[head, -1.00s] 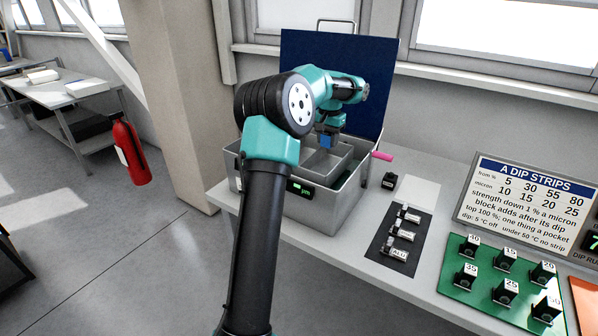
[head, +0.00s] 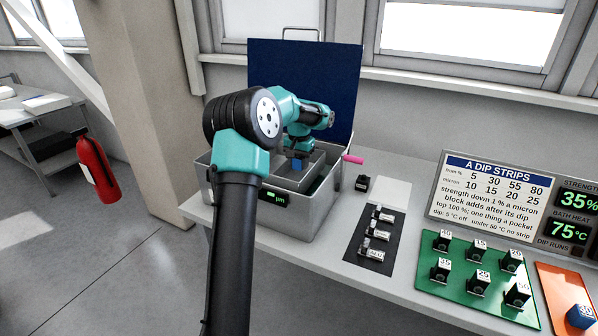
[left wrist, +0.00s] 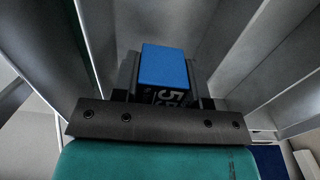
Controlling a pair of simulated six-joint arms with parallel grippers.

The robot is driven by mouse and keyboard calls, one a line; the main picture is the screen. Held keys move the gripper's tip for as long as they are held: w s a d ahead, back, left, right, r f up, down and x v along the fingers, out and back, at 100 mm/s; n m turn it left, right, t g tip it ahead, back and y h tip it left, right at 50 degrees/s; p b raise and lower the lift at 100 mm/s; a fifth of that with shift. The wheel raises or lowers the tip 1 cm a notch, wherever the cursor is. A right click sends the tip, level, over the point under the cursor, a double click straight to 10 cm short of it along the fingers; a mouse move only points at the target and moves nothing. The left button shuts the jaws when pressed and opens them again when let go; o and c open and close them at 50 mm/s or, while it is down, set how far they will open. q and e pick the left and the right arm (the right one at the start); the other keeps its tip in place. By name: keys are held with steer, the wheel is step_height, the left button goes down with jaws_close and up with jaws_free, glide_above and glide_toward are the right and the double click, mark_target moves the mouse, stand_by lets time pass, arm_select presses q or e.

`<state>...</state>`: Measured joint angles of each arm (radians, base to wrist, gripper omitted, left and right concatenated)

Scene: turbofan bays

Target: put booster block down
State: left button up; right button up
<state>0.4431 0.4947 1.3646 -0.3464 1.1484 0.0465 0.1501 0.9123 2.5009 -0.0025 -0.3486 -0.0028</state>
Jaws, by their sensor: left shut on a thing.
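My left gripper (head: 298,155) reaches down inside the open grey metal bath (head: 308,218). It is shut on a blue booster block (head: 297,165), which hangs at an inner compartment of the bath. In the left wrist view the blue block (left wrist: 165,67) sits between the dark fingers, with a partly hidden number on its near face. Grey metal walls rise around it. Whether the block touches the bottom is hidden. A second blue block (head: 581,316) stands on an orange mat (head: 556,288) at the right edge. My right gripper is not in view.
A green mat (head: 450,282) holds several black numbered blocks. A dark strip (head: 358,258) carries labelled pieces. A small black block (head: 362,183) stands beside the bath near its pink handle (head: 352,159).

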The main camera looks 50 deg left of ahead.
mark_target(299, 177)
arm_select(q)
steer(key=shift+f, duration=1.85)
steer(key=shift+f, duration=0.1)
steer(key=o, duration=1)
steer(key=shift+c, duration=0.2)
step_height(299, 177, up, 12)
